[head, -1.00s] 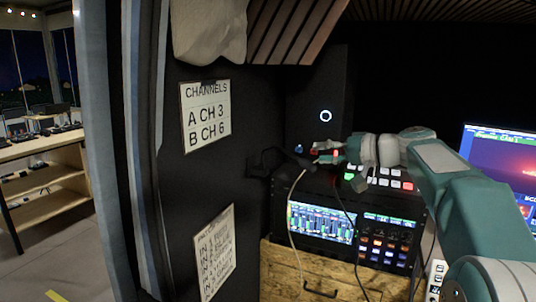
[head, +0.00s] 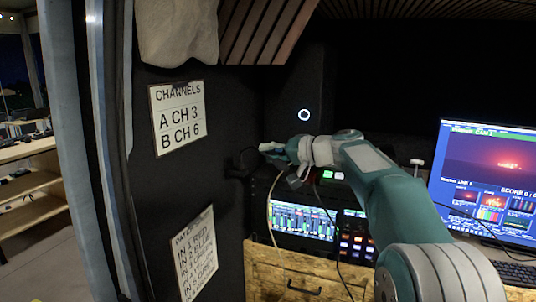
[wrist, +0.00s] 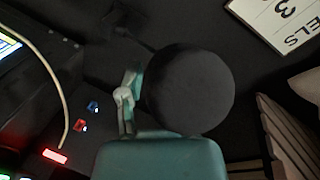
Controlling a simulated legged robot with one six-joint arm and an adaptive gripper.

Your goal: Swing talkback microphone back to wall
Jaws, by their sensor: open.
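My gripper (head: 270,149) is at the end of my outstretched arm, in front of the dark back corner above the rack. In the wrist view one teal and grey finger (wrist: 128,95) shows; the other is hidden. A large, matte black round shape (wrist: 190,90), which looks like the microphone's foam head, is right beside that finger and covers the other side. I cannot tell if they touch. A dark wall bracket (head: 238,165) juts from the left wall, just left of my gripper. The microphone itself is hard to make out against the dark in the head view.
A rack mixer with lit screens (head: 303,221) stands on a wooden drawer cabinet (head: 300,272) below my gripper. A thin pale cable (wrist: 58,90) hangs in front. The left wall carries a channels sign (head: 177,117). A monitor (head: 488,180) stands at the right.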

